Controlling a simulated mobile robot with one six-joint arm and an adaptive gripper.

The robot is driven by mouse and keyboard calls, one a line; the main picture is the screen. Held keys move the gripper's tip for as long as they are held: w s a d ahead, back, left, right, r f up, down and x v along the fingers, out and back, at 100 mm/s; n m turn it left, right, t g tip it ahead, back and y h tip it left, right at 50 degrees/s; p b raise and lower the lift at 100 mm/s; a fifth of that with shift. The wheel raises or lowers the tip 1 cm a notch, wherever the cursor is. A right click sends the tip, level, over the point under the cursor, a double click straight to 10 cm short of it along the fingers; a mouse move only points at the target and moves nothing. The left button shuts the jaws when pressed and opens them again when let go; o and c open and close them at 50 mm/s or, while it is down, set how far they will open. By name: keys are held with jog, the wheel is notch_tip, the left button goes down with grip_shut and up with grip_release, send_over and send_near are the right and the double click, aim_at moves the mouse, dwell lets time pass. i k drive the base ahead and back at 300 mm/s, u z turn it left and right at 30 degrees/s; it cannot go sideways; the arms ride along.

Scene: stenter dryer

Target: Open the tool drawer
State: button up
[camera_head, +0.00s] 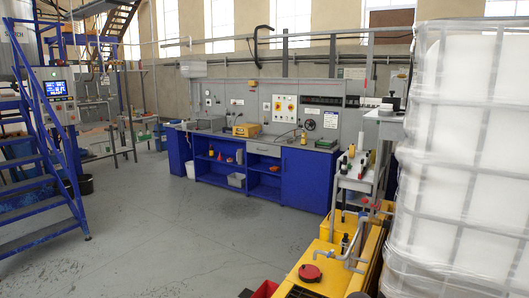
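A blue workbench (305,181) with a grey back panel stands against the far wall. A light grey drawer front (263,149) sits under its top, near the middle, above an open shelf. The drawer looks shut, flush with the bench front. A small mark shows on the drawer front, but it is too small to tell if it is a handle. My gripper is not in view.
Open grey floor (185,235) lies before the bench. Blue stairs (35,190) stand at left. Wrapped white containers (455,150), a small trolley (352,184) and a yellow unit with a red cap (310,272) crowd the right. A yellow case (246,131) sits on the bench.

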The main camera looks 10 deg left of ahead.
aim_at(256, 147)
jog(key=u, duration=1.1)
jog(key=i, duration=4.4)
